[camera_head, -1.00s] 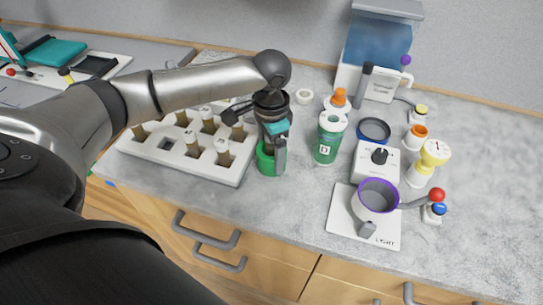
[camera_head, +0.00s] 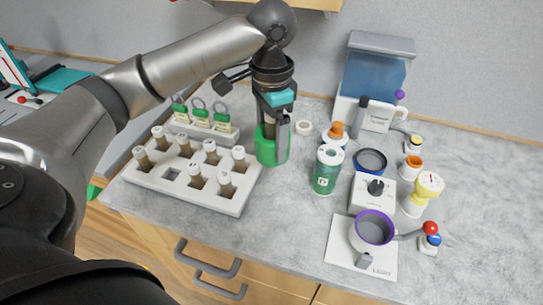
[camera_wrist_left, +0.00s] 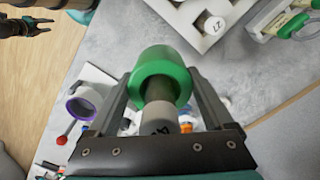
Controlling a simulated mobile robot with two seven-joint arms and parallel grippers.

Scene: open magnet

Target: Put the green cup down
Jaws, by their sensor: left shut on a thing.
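The green cup (camera_head: 267,152) is between the fingers of my left gripper (camera_head: 275,130), to the right of the white vial rack. In the left wrist view the fingers lie on both sides of the green cup (camera_wrist_left: 155,62), and the left gripper (camera_wrist_left: 160,85) is shut on it. A vial with a white cap (camera_wrist_left: 158,118) stands in the cup, its cap toward the camera. The cup appears raised over the counter; any gap beneath is hard to tell. My right gripper (camera_wrist_left: 32,26) shows small in the left wrist view, with its fingers apart and empty.
The white vial rack (camera_head: 150,187) holds several vials. A green bottle (camera_head: 326,178), a dial device (camera_head: 375,190) and a purple-rimmed pot (camera_head: 374,228) stand to the right. A blue-tank machine (camera_head: 375,80) is behind. Grey counter (camera_head: 290,220) is bare in front of the cup.

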